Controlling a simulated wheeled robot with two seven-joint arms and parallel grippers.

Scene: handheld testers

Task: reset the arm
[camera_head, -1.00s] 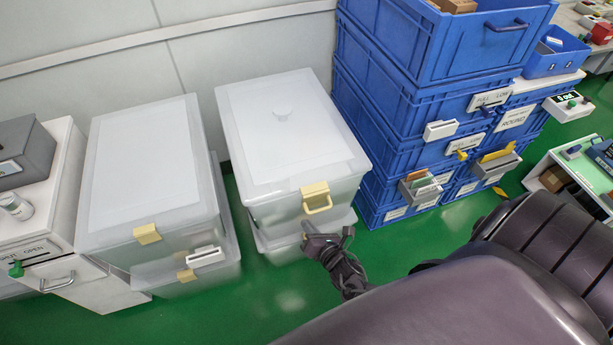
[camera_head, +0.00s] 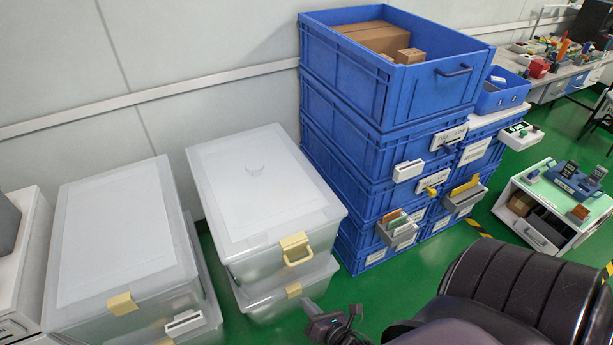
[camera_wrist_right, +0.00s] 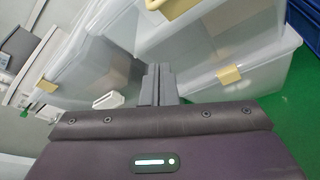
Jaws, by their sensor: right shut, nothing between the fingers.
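My right gripper (camera_head: 318,314) shows at the bottom of the head view, low in front of the clear storage boxes. In the right wrist view its two grey fingers (camera_wrist_right: 156,80) are together with nothing between them. The right arm is a dark padded form at the lower right of the head view. The gripper is apart from the nearest clear box (camera_head: 285,225), as far as I can tell. My left gripper is not in any current view.
Stacked clear boxes with yellow latches stand left, including another box (camera_head: 110,240). Blue crates (camera_head: 375,70) are stacked at centre. A low white cabinet (camera_head: 545,210) and a workbench (camera_head: 560,70) stand right. Green floor (camera_head: 400,275) is open between.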

